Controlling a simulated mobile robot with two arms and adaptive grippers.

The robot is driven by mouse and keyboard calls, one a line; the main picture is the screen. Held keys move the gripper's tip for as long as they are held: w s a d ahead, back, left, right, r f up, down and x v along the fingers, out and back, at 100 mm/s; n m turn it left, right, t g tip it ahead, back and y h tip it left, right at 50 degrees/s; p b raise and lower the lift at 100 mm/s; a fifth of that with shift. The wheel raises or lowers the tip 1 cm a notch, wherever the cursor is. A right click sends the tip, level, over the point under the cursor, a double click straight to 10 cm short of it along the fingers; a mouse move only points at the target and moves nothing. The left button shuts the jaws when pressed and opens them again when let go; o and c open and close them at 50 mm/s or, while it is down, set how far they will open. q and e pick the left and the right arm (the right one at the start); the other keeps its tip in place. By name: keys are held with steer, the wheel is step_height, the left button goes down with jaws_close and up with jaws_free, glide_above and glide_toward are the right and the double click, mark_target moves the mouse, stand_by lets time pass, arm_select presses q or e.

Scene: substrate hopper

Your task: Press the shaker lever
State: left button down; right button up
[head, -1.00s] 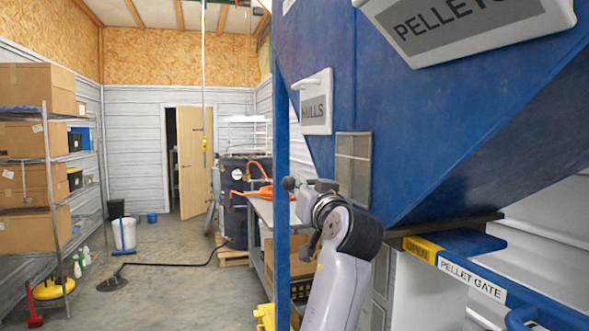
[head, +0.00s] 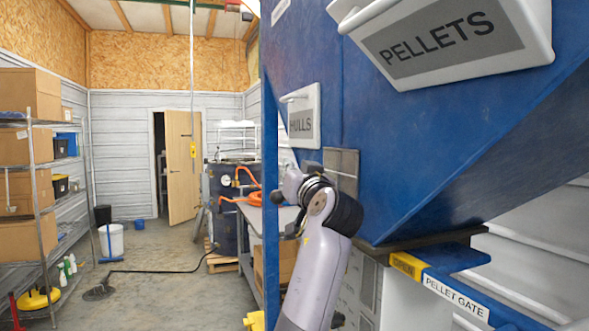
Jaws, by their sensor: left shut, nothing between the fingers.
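The blue hopper (head: 400,150) fills the right side of the head view, with a PELLETS sign (head: 450,45) and a HULLS sign (head: 303,118) on it. I cannot make out a shaker lever with certainty. My left gripper (head: 290,187) is in front of the hopper's lower left edge, beside a grey panel (head: 342,165). It is shut and empty, and its fingertips are small and partly hidden by my wrist. I cannot tell whether it touches anything. My right gripper is not in view.
A blue bar labelled PELLET GATE (head: 456,297) juts out under the hopper at lower right. A blue post (head: 270,200) stands just left of my arm. Shelving with boxes (head: 30,190) lines the left wall. The floor (head: 165,285) between is mostly open.

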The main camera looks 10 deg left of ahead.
arm_select(q)
steer(key=shift+w+a+f+p, duration=1.4)
steer(key=shift+w+f+p, duration=0.15)
steer(key=shift+w+p, duration=0.1)
steer(key=shift+f, duration=0.1)
